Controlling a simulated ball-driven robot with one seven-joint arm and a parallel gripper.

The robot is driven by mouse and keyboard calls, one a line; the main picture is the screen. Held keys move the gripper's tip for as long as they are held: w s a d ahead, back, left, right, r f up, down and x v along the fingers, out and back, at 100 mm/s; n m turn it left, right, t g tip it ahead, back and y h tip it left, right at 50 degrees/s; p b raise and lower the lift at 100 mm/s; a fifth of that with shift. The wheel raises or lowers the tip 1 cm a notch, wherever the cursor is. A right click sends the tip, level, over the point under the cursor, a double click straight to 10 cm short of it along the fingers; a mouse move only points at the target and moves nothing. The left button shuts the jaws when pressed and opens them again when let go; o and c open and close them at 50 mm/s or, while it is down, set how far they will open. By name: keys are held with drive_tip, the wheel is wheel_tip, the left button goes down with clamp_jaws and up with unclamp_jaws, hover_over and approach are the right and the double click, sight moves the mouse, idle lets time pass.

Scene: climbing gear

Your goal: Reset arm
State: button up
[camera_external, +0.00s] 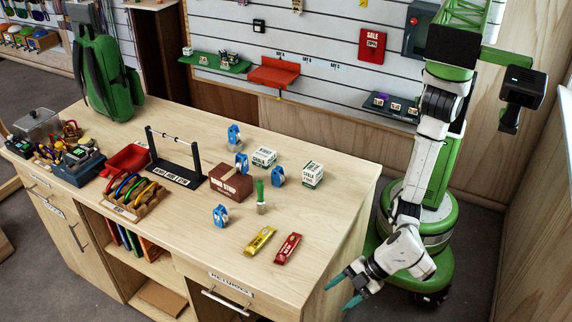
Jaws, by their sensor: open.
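My gripper (347,288) has two teal fingers spread apart with nothing between them. It hangs low off the right end of the wooden counter (330,215), pointing left toward the counter's front right corner. My white arm runs down to it from the column at the right. No object touches the fingers.
On the counter's right part lie a red bar (287,249), a yellow bar (260,240), a brush (261,196), blue items (221,216), chalk boxes (312,175) and a brown box (230,182). A black rack (175,165) stands mid-counter. The counter's right end is bare.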

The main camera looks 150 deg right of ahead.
drive_tip(key=s+f+n+g+y+p, duration=0.1)
drive_tip(key=s+f+y, duration=0.1)
drive_tip(key=s+f, duration=0.55)
drive_tip(key=s+f+g+y+p, duration=0.15)
drive_tip(key=s+f, duration=0.25)
drive_tip(key=s, duration=0.6)
drive_tip(key=s+f+n+g+y, duration=0.1)
drive_tip(key=s+f+g+y, duration=0.1)
drive_tip(key=s, duration=1.4)
drive_tip(key=shift+s+f+y, duration=0.15)
drive_tip(key=shift+s+y, duration=0.15)
drive_tip(key=shift+y, duration=0.25)
